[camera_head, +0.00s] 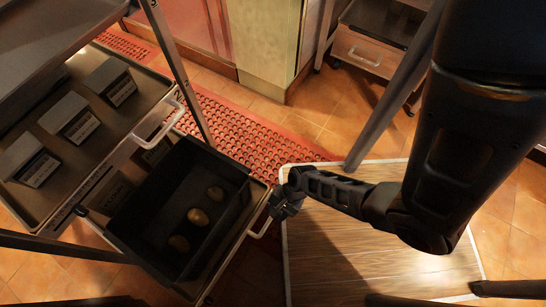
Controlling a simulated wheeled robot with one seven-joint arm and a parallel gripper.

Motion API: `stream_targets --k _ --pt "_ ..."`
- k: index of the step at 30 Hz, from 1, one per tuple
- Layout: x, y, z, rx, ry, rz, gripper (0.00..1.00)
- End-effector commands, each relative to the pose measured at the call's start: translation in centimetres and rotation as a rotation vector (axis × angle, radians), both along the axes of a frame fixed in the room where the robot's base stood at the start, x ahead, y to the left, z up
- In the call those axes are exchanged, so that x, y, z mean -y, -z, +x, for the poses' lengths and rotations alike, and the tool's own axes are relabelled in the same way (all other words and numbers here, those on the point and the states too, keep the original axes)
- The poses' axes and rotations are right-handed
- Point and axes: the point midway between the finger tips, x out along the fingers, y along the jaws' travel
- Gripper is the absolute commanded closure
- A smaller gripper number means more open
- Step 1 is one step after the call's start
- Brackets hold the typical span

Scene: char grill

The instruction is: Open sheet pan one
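A rack on the left holds pull-out sheet pans. The upper pan (118,150) carries white boxes and has a pale handle (160,127) at its front. The lower pan (228,262) sticks out past the upper one and holds a black bin (128,238). I cannot tell which pan is sheet pan one. My gripper (284,208) is beside the lower pan's front edge, close to its handle (262,226). I cannot tell whether it touches the handle. Its fingers are small and dark, and their opening does not show clearly.
Several yellowish potatoes (198,217) lie in the bin. Rack posts (180,70) stand near the pans. A red perforated mat (235,130) covers the tiles behind. A wooden drawer cart (366,52) is at the back. The tiled floor (325,108) between has free room.

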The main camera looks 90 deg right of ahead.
Motion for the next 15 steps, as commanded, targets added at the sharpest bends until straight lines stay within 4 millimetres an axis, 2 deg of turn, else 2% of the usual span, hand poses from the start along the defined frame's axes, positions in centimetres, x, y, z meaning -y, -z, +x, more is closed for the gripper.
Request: stream_targets --k 1,6,15 --pt "0.2 -1.2 -0.3 0.0 0.0 -0.002 0.58" --pt "0.7 -3.0 -1.1 0.0 -0.001 -0.001 0.58" --pt "0.9 -3.5 -1.5 0.0 -0.001 0.0 0.58"
